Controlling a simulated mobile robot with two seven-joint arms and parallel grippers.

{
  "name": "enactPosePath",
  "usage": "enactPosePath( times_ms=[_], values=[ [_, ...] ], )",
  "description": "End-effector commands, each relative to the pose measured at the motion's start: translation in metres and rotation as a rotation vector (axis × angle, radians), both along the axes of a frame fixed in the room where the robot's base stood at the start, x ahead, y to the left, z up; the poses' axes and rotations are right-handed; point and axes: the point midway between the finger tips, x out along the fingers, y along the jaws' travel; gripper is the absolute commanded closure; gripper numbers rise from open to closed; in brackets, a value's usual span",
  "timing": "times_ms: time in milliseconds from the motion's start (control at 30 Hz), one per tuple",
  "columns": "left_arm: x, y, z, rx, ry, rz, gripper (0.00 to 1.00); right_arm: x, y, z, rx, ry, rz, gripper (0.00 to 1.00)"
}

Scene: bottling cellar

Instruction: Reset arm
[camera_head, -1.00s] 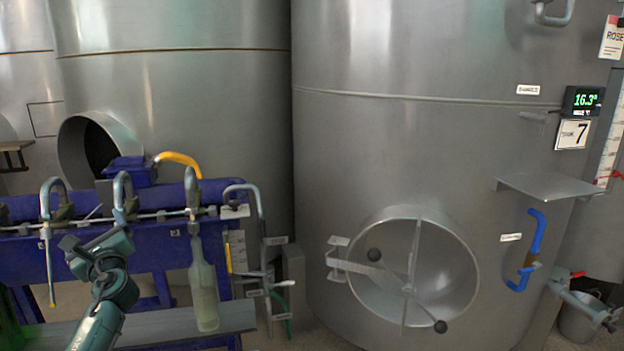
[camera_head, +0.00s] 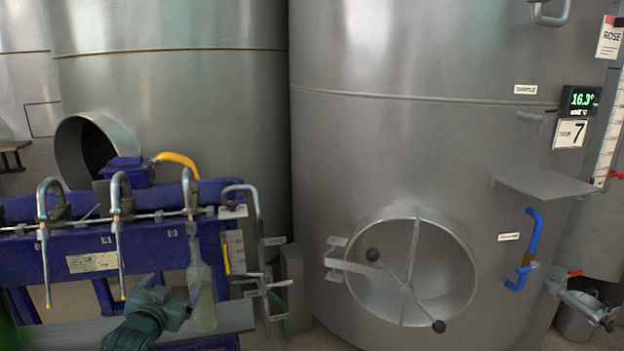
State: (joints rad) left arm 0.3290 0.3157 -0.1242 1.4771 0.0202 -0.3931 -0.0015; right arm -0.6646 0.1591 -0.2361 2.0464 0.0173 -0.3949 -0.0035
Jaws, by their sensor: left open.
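My left gripper (camera_head: 172,290) is at the lower left of the head view, in front of the filling bench. It is open, with nothing seen between its fingers. A clear glass bottle (camera_head: 203,300) stands upright under the right-hand filling spout (camera_head: 190,195). The gripper is just left of the bottle and overlaps its edge in the picture; I cannot tell whether they touch. My right gripper is out of view.
The blue filler (camera_head: 160,255) carries several spouts above a grey shelf (camera_head: 235,316).

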Motion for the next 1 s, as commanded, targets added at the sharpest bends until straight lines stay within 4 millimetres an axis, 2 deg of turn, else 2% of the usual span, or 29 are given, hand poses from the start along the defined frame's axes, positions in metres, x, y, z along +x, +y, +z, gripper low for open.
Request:
enactPosePath(
  times_ms=[33,167,267,300,400,500,600,700,767,1000],
  values=[
    [-0.018,-0.013,-0.024,-0.008,0.034,-0.02,0.12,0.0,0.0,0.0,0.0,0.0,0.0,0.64],
    [-0.07,-0.048,-0.078,-0.038,0.118,-0.073,0.12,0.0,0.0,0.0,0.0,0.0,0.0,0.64],
    [-0.126,-0.078,-0.118,-0.077,0.195,-0.115,0.12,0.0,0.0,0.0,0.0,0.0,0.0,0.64],
    [-0.151,-0.09,-0.132,-0.096,0.226,-0.132,0.12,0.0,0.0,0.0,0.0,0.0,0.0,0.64],
    [-0.213,-0.118,-0.158,-0.15,0.303,-0.163,0.12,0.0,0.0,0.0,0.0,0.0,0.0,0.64],
    [-0.267,-0.139,-0.171,-0.202,0.368,-0.182,0.12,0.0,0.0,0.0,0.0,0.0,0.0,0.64],
    [-0.308,-0.154,-0.175,-0.244,0.416,-0.19,0.12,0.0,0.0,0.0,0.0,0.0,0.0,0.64],
    [-0.333,-0.162,-0.176,-0.271,0.447,-0.192,0.12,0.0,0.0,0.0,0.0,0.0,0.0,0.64],
    [-0.341,-0.165,-0.175,-0.281,0.457,-0.193,0.12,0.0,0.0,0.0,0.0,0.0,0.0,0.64],
    [-0.346,-0.166,-0.176,-0.287,0.464,-0.194,0.12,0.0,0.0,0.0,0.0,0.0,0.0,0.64]
  ],
)
